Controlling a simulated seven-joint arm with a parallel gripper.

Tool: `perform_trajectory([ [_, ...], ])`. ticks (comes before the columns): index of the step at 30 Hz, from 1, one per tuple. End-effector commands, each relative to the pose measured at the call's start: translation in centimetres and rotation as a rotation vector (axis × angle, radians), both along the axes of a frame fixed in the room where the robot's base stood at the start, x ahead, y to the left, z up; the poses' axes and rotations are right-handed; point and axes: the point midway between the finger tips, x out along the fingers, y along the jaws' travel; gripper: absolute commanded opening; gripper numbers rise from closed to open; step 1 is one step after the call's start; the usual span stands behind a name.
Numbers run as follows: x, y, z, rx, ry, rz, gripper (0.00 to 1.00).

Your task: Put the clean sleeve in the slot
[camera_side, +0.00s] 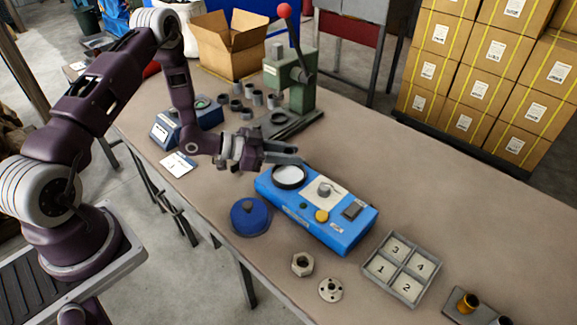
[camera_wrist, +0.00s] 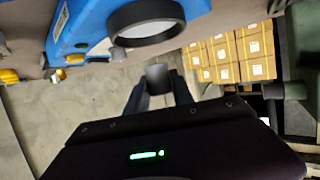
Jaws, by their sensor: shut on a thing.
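My gripper (camera_side: 288,154) is level above the bench, just beyond the black-rimmed round opening (camera_side: 289,176) of the blue machine (camera_side: 335,222). In the wrist view my gripper (camera_wrist: 158,88) is shut on a small grey cylindrical sleeve (camera_wrist: 157,76), held between the fingertips. The sleeve cannot be made out clearly in the side view. The black ring (camera_wrist: 147,22) shows close by in the wrist view, apart from the sleeve. A grey tray (camera_side: 368,263) has compartments numbered 1 to 4; they look empty. Which slot is meant cannot be told.
Several grey sleeves (camera_side: 249,88) stand near a green press (camera_side: 300,82). A blue device (camera_side: 165,132), blue round lid (camera_side: 251,219), hex nut (camera_side: 302,264), flanged disc (camera_side: 330,290) and dark block with posts (camera_side: 467,303) are on the bench.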

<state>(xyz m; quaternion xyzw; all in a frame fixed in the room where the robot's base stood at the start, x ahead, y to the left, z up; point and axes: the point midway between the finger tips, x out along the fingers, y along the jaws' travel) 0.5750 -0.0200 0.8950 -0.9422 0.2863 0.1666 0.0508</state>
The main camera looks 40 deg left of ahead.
Motion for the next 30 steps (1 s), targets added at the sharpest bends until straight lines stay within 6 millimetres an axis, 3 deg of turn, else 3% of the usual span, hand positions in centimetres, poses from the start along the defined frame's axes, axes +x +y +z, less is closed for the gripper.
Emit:
perform_trajectory([
  [1,0.1,0.1,1.5,0.001,-0.007,0.001,0.00],
  [7,0.0,0.3,5.8,0.003,-0.003,0.015,0.00],
  [9,-0.4,0.7,8.6,0.008,-0.004,0.048,0.00],
  [15,-3.7,1.8,16.8,0.012,0.002,0.193,0.00],
  [19,-5.7,2.0,19.8,0.004,-0.001,0.262,0.00],
  [23,-6.0,2.0,20.0,0.000,0.005,0.273,0.00],
  [26,-4.1,2.0,17.2,0.002,0.013,0.215,0.00],
  [30,-1.4,1.4,11.4,0.003,0.014,0.108,0.00],
])
